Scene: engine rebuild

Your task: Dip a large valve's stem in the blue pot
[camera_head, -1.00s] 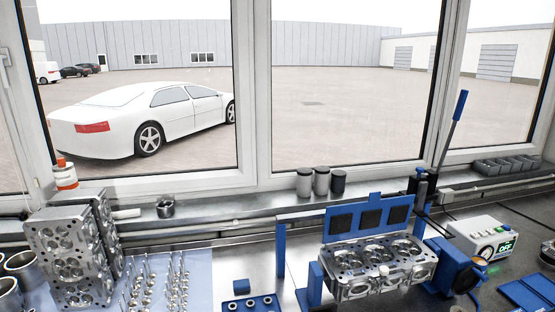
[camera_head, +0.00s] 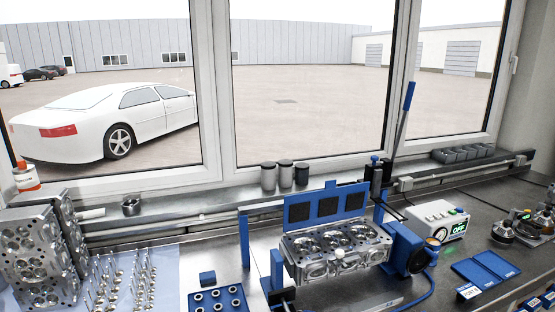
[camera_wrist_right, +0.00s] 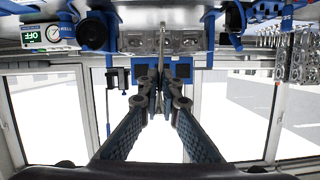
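Several metal valves (camera_head: 143,282) stand upright, stems up, on a pale blue mat (camera_head: 172,262) at the lower left of the head view. I cannot make out a blue pot for certain in either view. My right gripper (camera_wrist_right: 160,82) shows only in the right wrist view, which is upside down. Its two fingers come close together around a narrow grey shape. My left gripper is in neither view.
A cylinder head (camera_head: 338,252) sits in a blue fixture (camera_head: 327,204) at the centre. More cylinder heads (camera_head: 38,258) stand at the left. A blue ring tray (camera_head: 217,298), a white control box (camera_head: 436,219) and blue mats (camera_head: 486,268) are on the bench.

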